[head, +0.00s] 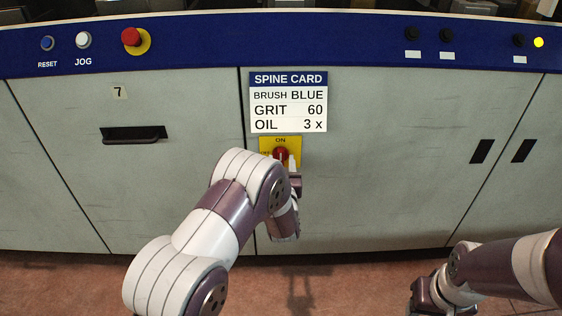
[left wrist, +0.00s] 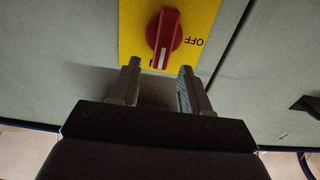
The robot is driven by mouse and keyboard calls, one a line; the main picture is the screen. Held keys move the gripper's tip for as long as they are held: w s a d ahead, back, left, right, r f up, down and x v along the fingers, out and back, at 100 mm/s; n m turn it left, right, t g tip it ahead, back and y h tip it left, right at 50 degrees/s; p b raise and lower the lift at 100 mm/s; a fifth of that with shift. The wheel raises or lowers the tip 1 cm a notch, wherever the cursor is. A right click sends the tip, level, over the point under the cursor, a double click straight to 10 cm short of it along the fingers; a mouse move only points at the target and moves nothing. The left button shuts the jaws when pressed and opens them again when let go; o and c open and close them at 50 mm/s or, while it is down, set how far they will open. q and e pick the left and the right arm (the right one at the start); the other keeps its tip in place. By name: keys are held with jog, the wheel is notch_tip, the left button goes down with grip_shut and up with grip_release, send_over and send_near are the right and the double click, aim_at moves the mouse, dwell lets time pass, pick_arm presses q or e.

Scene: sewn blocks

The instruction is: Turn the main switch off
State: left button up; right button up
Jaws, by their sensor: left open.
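The main switch is a red knob (head: 281,153) on a yellow plate (head: 266,144) below the spine card; ON is printed above it. In the left wrist view the red knob (left wrist: 164,35) and yellow plate (left wrist: 205,18) appear upside down, with OFF beside the knob. The knob's white mark points to the ON side. My left gripper (head: 294,164) is in front of the plate, partly hiding it. Its two fingers (left wrist: 159,67) are apart and empty, just short of the knob. My right gripper (head: 428,297) is low at the right; its fingers are unclear.
A spine card (head: 288,102) is right above the switch. A red stop button (head: 131,37), a JOG button (head: 83,40) and a RESET button (head: 47,43) sit on the blue strip. A black handle (head: 134,134) is on the left door.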

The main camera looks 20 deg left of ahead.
aim_at(281, 155)
pick_arm(q)
jog(key=x, duration=0.3)
jog(key=shift+w+a, duration=0.1)
jog(key=shift+w, duration=0.1)
grip_shut()
